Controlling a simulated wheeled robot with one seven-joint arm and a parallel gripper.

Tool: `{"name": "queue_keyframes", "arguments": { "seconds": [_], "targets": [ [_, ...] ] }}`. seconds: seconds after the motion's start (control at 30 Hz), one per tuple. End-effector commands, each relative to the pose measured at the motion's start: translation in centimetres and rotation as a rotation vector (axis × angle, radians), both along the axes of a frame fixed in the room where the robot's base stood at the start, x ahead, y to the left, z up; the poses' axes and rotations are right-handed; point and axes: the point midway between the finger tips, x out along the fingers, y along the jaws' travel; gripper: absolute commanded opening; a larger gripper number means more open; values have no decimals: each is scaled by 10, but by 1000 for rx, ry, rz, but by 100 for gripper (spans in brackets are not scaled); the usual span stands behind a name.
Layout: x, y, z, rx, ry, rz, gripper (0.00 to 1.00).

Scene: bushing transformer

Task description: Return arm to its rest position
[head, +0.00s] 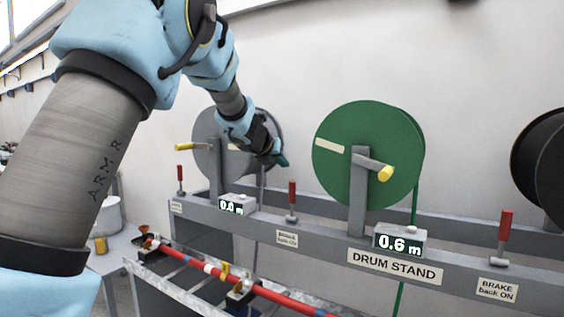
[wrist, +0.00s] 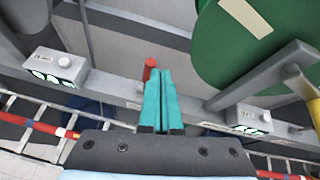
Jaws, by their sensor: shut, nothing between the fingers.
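My arm reaches from the left of the head view across to the drum stand (head: 340,250). My gripper (head: 281,160) hangs in front of the grey drum (head: 205,130), left of the green drum (head: 365,150). In the wrist view its two teal fingers (wrist: 160,90) lie side by side, closed, with nothing seen between them. Beyond the fingertips a red brake lever (wrist: 150,66) shows; I cannot tell how far off it is.
The green drum has a crank with a yellow knob (head: 385,173); its counter (head: 399,241) reads 0.6 m. The left counter (head: 236,204) reads 0.0 m. A black drum (head: 540,160) stands at right. A red banded rod (head: 205,268) lies over a ladder-like tray below.

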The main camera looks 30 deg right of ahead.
Motion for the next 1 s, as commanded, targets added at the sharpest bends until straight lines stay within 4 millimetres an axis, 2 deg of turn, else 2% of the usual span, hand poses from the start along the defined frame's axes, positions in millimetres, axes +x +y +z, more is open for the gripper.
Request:
{"name": "queue_keyframes", "arguments": {
  "seconds": [0.43, 0.57, 0.67, 0.77, 0.8, 0.87, 0.9, 1.0],
  "targets": [
    [1, 1, -1, -1, 3, 3, 0],
    [12, 21, -3, -50, 67, 93, 0],
    [34, 65, -11, -157, 207, 293, 0],
    [53, 130, -27, -314, 400, 578, 0],
    [58, 158, -34, -384, 480, 702, 0],
    [61, 200, -48, -489, 595, 888, 0],
    [60, 227, -58, -559, 668, 1012, 0],
    [46, 294, -85, -739, 838, 1323, 0]
  ]
}}
